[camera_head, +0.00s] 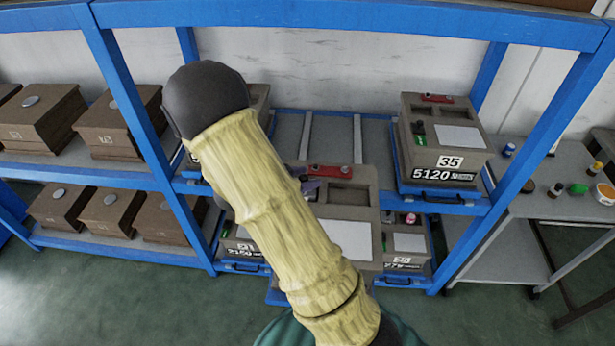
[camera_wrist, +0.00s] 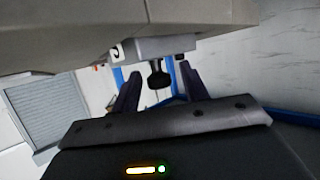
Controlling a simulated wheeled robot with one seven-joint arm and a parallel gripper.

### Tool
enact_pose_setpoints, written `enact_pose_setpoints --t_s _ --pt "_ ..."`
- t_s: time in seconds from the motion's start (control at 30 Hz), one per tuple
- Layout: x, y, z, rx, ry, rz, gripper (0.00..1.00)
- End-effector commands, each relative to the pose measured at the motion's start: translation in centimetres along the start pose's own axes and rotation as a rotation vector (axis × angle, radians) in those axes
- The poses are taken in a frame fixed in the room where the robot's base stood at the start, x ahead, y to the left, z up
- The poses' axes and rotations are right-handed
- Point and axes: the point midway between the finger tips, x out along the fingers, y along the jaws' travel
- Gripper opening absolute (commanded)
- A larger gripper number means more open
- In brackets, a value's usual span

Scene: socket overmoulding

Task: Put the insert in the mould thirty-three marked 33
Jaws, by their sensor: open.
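A brown mould (camera_head: 365,200) stands on the pulled-out middle shelf, with a red bar (camera_head: 330,170), two recesses and a pale plate on top. Its front and number are hidden behind my arm, so I cannot tell whether it is 33. My gripper is mostly hidden behind my arm in the head view. In the wrist view my gripper (camera_wrist: 160,88) is open, its two dark fingers apart. A black knob-shaped piece (camera_wrist: 158,76) shows between the fingers, beside a grey body (camera_wrist: 150,47); I cannot tell whether it is the insert or whether the fingers touch it.
A mould marked 35 (camera_head: 445,150) stands on the rack to the right. Other moulds (camera_head: 405,245) sit on the lower shelf. Brown boxes (camera_head: 110,125) fill the left shelves. A grey table (camera_head: 540,205) with small bottles is at right. Blue posts (camera_head: 130,100) frame the rack.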

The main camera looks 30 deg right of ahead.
Motion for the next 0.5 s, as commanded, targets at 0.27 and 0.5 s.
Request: enact_pose_setpoints --t_s 0.27,0.5 --pt "-5.2 -0.1 0.1 0.001 -0.001 -0.005 0.45" --pt "-9.5 -0.1 0.1 0.002 -0.001 -0.003 0.45"
